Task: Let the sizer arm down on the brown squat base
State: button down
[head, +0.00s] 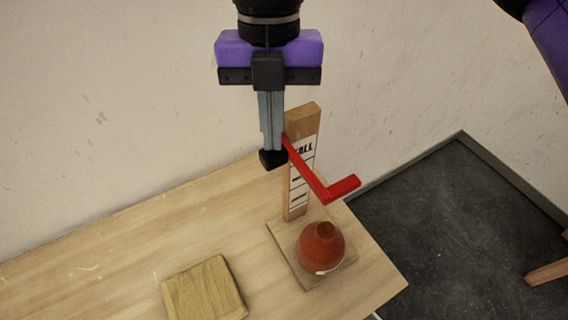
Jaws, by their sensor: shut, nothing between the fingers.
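The sizer is a wooden post (302,135) with a white scale; its top mark ends in "ALL" and the lower marks are too small to read. Its red sizer arm (308,173) is up near the top of the scale, with a bent end (343,188) at the right. The brown squat base (321,248), reddish and round with a short neck, sits on the sizer's wooden foot plate (283,240), below the arm with a gap between. My gripper (273,159) points down, shut and empty, just left of the post, its tip beside the arm's upper left end. Contact cannot be told.
A square wooden block (204,290) lies at the front of the table (130,255). A pale wall stands behind.

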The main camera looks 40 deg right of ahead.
notch_tip(320, 180, down, 9)
jog(key=b, duration=0.4)
jog(key=shift+r, duration=0.2)
dwell(1.5)
dwell(0.5)
notch_tip(320, 180, up, 10)
jog(key=p, duration=0.9)
jog(key=shift+r+p, duration=0.25)
jog(key=shift+p, duration=0.15)
jog(key=shift+r+p, duration=0.5)
jog(key=shift+r, duration=0.45)
